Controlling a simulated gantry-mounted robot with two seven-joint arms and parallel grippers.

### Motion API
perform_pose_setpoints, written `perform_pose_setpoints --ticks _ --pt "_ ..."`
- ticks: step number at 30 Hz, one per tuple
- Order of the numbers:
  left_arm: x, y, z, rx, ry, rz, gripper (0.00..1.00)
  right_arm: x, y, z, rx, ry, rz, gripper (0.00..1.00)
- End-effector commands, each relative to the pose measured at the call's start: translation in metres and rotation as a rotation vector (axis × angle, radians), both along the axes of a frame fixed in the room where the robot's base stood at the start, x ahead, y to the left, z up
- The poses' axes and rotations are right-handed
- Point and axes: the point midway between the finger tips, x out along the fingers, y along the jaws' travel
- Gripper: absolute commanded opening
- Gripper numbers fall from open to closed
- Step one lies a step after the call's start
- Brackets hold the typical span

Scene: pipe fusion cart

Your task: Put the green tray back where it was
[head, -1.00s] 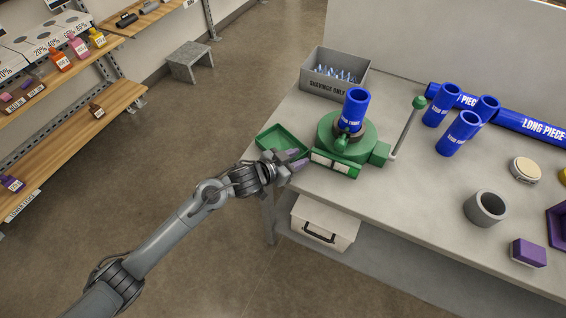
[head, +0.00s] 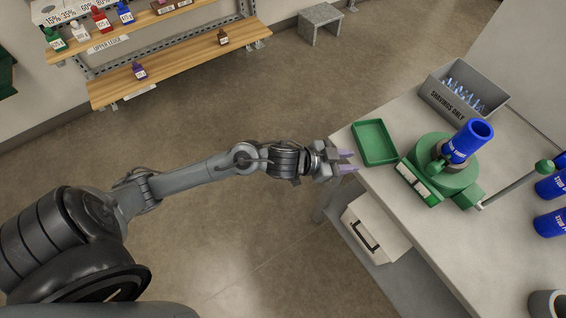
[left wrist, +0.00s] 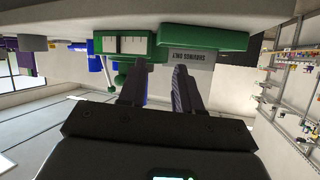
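The shallow green tray (head: 375,142) lies flat near the table's left edge, beside the green machine (head: 447,170), which holds an upright blue pipe piece (head: 466,141). My left gripper (head: 346,161) is just left of the tray, off the table's edge, with its two purple-grey fingers apart and nothing between them. In the left wrist view, which looks upside down, the open fingers (left wrist: 156,85) point at the table edge, with the tray (left wrist: 207,41) and the machine (left wrist: 124,44) beyond. My right gripper is not in view.
A grey bin (head: 463,95) marked "SHAVINGS ONLY" stands behind the tray. A white box (head: 373,228) with a black handle sits under the tabletop. Wooden shelves (head: 180,62) with bottles are at the upper left, and open floor lies between them and the table.

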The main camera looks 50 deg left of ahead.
Motion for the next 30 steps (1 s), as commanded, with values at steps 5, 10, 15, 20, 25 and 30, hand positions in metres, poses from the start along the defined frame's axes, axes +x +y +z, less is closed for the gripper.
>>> perform_pose_setpoints --ticks 5,10,15,20,25,30 --pt "-0.048 0.004 -0.034 0.067 0.132 0.162 0.33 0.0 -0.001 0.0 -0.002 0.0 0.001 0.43" --pt "-0.123 0.025 -0.069 0.157 0.393 0.318 0.33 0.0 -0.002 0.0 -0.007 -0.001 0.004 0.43" --pt "-0.198 0.041 -0.091 0.207 0.659 0.385 0.33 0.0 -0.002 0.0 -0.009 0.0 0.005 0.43" --pt "-0.237 0.046 -0.097 0.22 0.794 0.396 0.33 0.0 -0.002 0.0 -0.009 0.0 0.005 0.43" --pt "-0.244 0.047 -0.097 0.224 0.818 0.394 0.33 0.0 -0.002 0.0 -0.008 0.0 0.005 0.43" --pt "-0.243 0.047 -0.097 0.225 0.817 0.394 0.33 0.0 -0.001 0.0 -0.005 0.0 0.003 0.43"
